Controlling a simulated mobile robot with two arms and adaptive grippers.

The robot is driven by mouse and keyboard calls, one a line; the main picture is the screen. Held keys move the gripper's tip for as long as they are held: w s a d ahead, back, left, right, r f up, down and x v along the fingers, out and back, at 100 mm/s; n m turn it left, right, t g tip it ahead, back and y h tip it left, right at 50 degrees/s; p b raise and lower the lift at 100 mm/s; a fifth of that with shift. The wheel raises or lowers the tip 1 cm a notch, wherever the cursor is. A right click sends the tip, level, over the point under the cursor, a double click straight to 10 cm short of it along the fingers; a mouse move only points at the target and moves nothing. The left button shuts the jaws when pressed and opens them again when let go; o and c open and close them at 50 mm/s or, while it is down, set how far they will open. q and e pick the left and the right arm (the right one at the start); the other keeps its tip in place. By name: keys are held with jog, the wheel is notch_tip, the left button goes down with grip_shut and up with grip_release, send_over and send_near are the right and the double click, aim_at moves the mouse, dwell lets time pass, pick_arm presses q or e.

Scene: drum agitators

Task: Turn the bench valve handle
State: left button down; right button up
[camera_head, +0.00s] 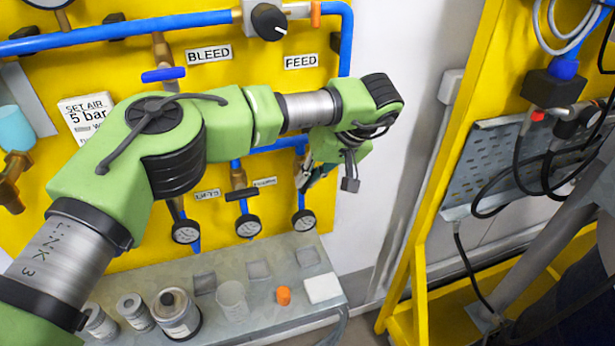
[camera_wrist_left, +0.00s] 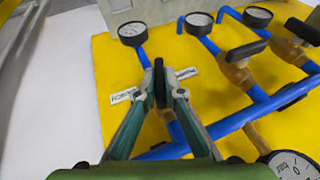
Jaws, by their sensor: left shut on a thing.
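My left gripper (camera_head: 313,179) reaches across the yellow panel (camera_head: 365,14) to its right edge. In the left wrist view its two teal fingers (camera_wrist_left: 163,88) are shut on a dark valve handle (camera_wrist_left: 160,72), one finger on each side. This handle sits on the rightmost of the lower blue pipes, above a round gauge (camera_head: 304,220). In the head view the arm and gripper hide the handle. That gauge also shows in the left wrist view (camera_wrist_left: 132,34). My right gripper is not in view.
Neighbouring valves have dark handles (camera_wrist_left: 247,50) (camera_head: 242,194). A blue-handled valve (camera_head: 163,74) and a black knob (camera_head: 269,21) are higher up. Below, a grey bench (camera_head: 265,325) carries cans, a cup (camera_head: 232,300) and an orange cap (camera_head: 283,295). A yellow frame (camera_head: 440,190) stands at right.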

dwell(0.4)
pick_arm(q)
jog(key=c, duration=2.1)
grip_release()
jog(key=shift+c, duration=0.2)
jog(key=v, duration=1.2)
jog(key=shift+d, duration=0.15)
